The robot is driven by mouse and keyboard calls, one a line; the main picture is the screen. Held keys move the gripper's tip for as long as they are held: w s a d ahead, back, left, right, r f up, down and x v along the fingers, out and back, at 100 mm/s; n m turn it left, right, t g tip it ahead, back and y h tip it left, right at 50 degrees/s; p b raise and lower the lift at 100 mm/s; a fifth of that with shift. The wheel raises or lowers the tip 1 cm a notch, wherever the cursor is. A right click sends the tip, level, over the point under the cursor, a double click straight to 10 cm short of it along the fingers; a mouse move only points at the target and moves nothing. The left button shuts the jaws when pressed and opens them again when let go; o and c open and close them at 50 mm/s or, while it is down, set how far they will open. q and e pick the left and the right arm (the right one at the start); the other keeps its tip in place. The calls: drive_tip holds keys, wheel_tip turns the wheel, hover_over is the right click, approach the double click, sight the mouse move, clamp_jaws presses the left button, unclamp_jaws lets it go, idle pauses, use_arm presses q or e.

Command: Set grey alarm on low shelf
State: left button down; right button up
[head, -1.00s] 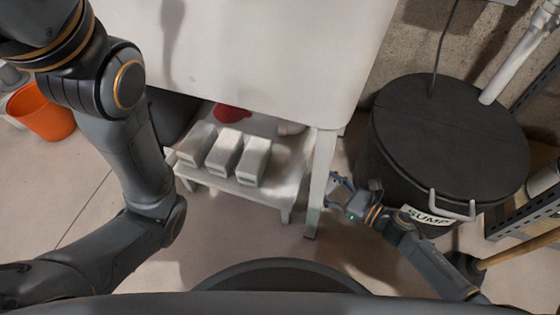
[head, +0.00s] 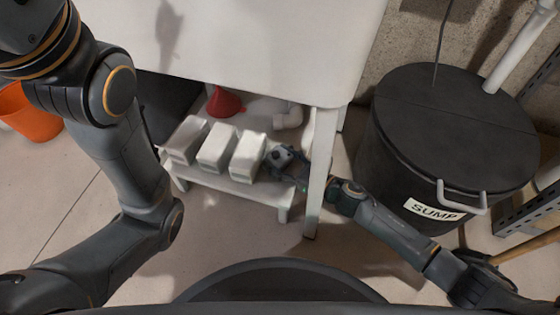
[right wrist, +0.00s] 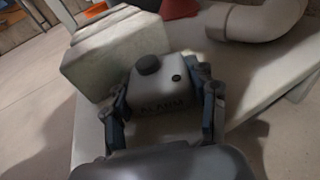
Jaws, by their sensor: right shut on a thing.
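The grey alarm (right wrist: 165,88) is a small box with a dark round knob and the word ALARM on its face. It sits between the fingers of my right gripper (right wrist: 162,105) in the right wrist view, and the gripper is shut on it. In the head view the alarm (head: 279,157) is at the right end of the low shelf (head: 235,184), beside a row of pale boxes. Whether it touches the shelf board, I cannot tell. My right gripper (head: 290,168) reaches in past the table leg. My left arm shows at the left, but its gripper is out of view.
Pale boxes (head: 217,147) stand in a row on the low shelf. A red funnel (head: 225,102) and a white pipe elbow (head: 289,117) lie behind them. A white table leg (head: 318,185) stands close to my right forearm. The black sump bin (head: 450,130) is at the right.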

sight(288, 163)
drive_tip(key=o, duration=0.8)
drive_tip(key=shift+f, duration=0.15)
drive_tip(key=o, duration=0.5)
drive_tip(key=shift+c, duration=0.2)
drive_tip(key=shift+r, duration=0.3)
drive_tip(key=p+v, duration=0.3)
drive_tip(key=v, duration=0.3)
drive_tip(key=shift+s+d, duration=0.15)
drive_tip(key=shift+s, duration=0.05)
drive_tip(key=shift+s+d, duration=0.3)
drive_tip(key=shift+d, duration=0.15)
drive_tip(key=shift+r+p, duration=0.1)
drive_tip(key=shift+p, duration=0.2)
